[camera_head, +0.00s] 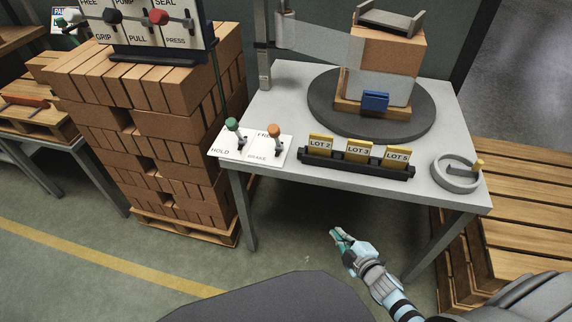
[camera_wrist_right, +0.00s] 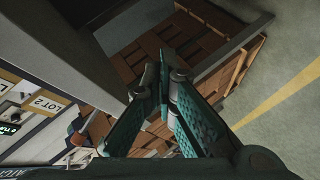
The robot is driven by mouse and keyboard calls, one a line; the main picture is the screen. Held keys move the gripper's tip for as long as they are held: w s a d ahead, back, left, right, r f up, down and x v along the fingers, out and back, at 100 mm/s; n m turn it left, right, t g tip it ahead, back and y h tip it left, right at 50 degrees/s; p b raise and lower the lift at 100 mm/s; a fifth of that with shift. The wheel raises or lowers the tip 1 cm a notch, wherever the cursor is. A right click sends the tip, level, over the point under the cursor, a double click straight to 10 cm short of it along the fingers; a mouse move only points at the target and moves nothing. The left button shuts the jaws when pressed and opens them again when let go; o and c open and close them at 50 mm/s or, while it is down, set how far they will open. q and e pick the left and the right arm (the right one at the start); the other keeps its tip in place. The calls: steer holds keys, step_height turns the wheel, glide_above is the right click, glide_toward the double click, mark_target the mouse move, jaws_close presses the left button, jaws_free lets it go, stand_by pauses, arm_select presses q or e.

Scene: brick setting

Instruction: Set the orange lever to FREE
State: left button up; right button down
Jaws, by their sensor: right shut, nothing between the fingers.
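The orange lever (camera_head: 274,131) stands on a white plate (camera_head: 284,156) at the table's front left corner. The plate reads BRAKE at its near edge; the knob partly covers the FREE label at its far edge. I cannot tell which position the lever is in. A green-knobbed lever (camera_head: 232,124) with a HOLD label stands just left of it. My right gripper (camera_head: 338,236) is shut and empty, in front of the table and below its top, apart from the lever. In the right wrist view its fingers (camera_wrist_right: 161,85) meet at the tips. My left gripper is not in view.
A black rack of yellow LOT cards (camera_head: 355,165) lies right of the lever along the front edge. A grey handwheel (camera_head: 455,173) is further right. A round turntable (camera_head: 325,107) bears a brick block behind. Stacked bricks (camera_head: 150,130) stand left of the table.

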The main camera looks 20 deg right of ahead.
steer(key=w+a+r+n+t+y+b, duration=0.3)
steer(key=w+r+n, duration=0.4)
steer(key=n+t+y+b, duration=0.1)
steer(key=n+y+b, duration=0.1)
steer(key=n+y, duration=0.6)
glide_toward(277, 136)
steer(key=s+a+f+n, duration=0.1)
steer(key=s+a+f, duration=0.15)
steer(key=s, duration=0.45)
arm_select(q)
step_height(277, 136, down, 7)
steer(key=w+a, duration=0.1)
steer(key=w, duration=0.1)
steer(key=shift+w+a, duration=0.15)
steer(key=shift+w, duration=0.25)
arm_select(e)
steer(key=w+a+r, duration=0.2)
steer(key=w, duration=0.3)
steer(key=w+a+r+h, duration=0.1)
steer(key=w+a+r, duration=0.1)
steer(key=w, duration=0.4)
steer(key=shift+w, duration=0.2)
arm_select(q)
steer(key=shift+p, duration=0.3)
